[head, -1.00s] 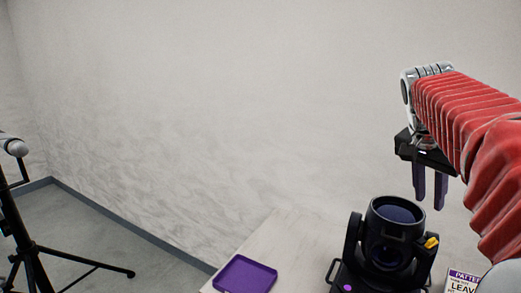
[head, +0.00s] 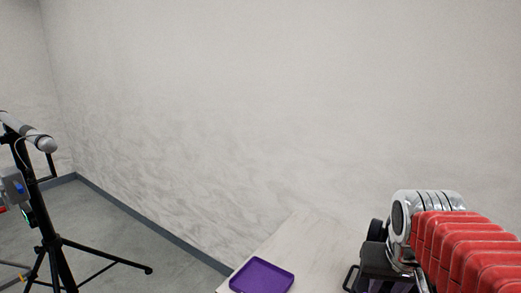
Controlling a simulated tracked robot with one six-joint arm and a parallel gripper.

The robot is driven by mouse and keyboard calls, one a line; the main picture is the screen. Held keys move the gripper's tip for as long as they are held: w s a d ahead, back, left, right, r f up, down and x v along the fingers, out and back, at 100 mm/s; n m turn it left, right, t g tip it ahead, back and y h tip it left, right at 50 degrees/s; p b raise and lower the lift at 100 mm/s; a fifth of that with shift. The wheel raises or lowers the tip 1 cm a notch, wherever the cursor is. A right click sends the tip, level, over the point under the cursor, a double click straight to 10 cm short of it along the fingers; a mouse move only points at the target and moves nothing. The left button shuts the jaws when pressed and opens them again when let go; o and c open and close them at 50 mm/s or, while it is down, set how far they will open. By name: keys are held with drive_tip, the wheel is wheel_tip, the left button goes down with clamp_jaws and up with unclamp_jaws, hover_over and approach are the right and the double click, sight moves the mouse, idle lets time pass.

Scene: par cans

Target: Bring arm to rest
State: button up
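My arm, in a red ribbed sleeve with a silver wrist joint, shows at the lower right of the head view. It is low, in front of the black moving-head light (head: 376,232), and hides most of it. The fingers of my gripper are not visible; they are hidden or below the frame. I cannot see whether anything is held.
A purple tray (head: 262,262) lies on the pale table (head: 290,237) left of the light. A black tripod stand (head: 62,250) with a grey tube on top (head: 30,136) stands at the left on the grey floor. A bare pale wall fills the background.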

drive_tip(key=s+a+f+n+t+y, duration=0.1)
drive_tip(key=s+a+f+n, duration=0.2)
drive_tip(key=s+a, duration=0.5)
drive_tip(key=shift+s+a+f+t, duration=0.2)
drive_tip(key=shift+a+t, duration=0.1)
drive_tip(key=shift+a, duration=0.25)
